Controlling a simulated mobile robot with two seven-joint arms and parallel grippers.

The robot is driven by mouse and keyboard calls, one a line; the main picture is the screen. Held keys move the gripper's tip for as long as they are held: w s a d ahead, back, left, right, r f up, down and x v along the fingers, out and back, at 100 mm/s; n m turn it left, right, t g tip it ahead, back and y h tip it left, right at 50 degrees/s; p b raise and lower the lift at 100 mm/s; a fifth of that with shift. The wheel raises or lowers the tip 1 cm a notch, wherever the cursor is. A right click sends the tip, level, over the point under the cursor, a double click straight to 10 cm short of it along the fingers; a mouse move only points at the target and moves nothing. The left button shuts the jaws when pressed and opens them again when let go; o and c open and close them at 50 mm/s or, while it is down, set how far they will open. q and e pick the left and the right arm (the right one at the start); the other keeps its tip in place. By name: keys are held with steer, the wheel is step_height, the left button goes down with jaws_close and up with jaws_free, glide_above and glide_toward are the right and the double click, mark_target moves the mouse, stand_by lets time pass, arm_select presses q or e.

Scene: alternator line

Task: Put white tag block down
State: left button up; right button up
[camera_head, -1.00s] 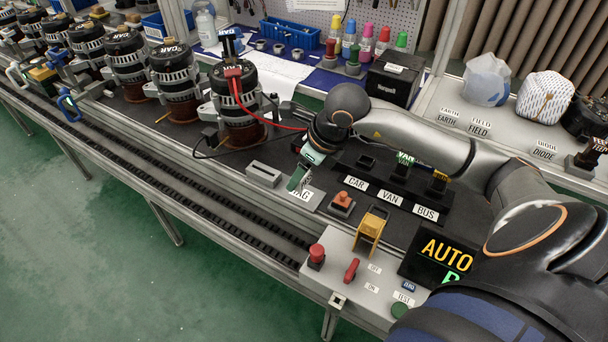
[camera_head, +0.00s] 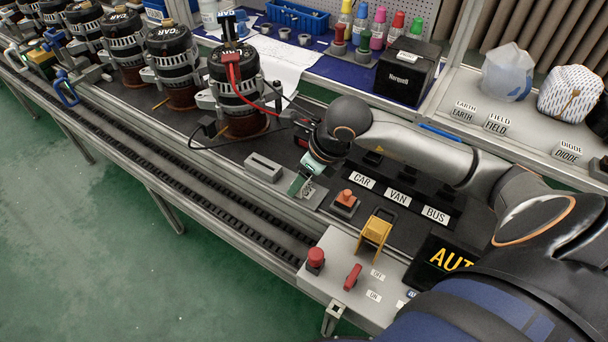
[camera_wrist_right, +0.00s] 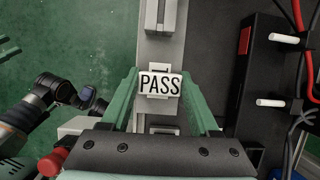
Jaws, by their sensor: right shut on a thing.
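The white tag block (camera_wrist_right: 160,84), lettered PASS, lies between the green fingers of my right gripper (camera_wrist_right: 168,92) in the right wrist view. My right gripper (camera_head: 299,184) is shut on it, low over the bench at a light plate (camera_head: 313,198) whose lettering is partly covered. In the head view the fingers hide the block. I cannot tell whether its underside touches the plate.
A grey slotted block (camera_head: 264,167) stands left of the fingers. A red-topped button block (camera_head: 345,201) and the black CAR-VAN-BUS rack (camera_head: 410,205) are to the right. An alternator (camera_head: 238,95) with red and black leads stands behind. The control box (camera_head: 338,262) is in front.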

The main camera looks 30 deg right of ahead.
steer(key=shift+f, duration=0.1)
steer(key=o, duration=1.3)
steer(key=shift+o, duration=0.2)
steer(key=shift+r, duration=0.3)
steer(key=v, duration=1.1)
steer(key=shift+r+p, duration=0.35)
steer(key=shift+p, duration=0.1)
steer(key=shift+s, duration=0.15)
